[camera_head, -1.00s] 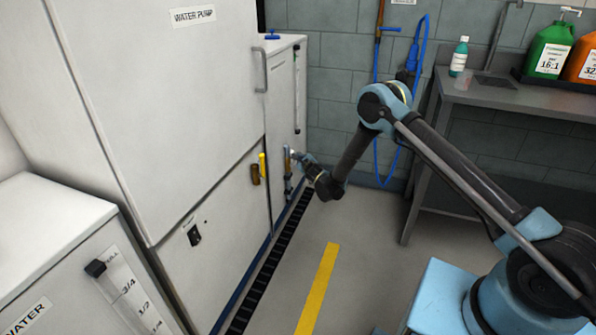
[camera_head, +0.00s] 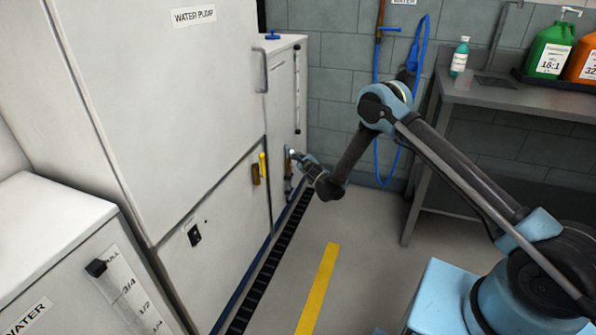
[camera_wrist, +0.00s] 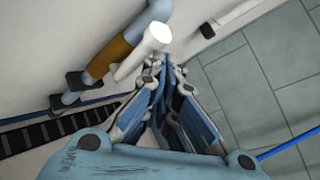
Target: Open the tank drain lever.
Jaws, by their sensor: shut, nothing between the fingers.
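A pipe with a brass-coloured valve body (camera_wrist: 118,55) runs along the white cabinet side in the wrist view. A pale lever handle (camera_wrist: 143,50) with a rounded white end sticks out from it towards the camera. My gripper (camera_wrist: 163,78) is shut and empty, its fingertips right beside the handle's white end; I cannot tell whether they touch. In the head view my gripper (camera_head: 296,157) is at the same pipe (camera_head: 288,170), low on the far cabinet, and partly hides it. A separate yellow lever (camera_head: 262,163) stands upright on a brass fitting on the nearer cabinet.
A dark floor grate (camera_head: 270,270) runs along the cabinet foot. A metal table (camera_head: 500,95) with bottles stands at the right, and a blue hose (camera_head: 378,150) hangs on the back wall. The floor around the yellow stripe (camera_head: 318,290) is clear.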

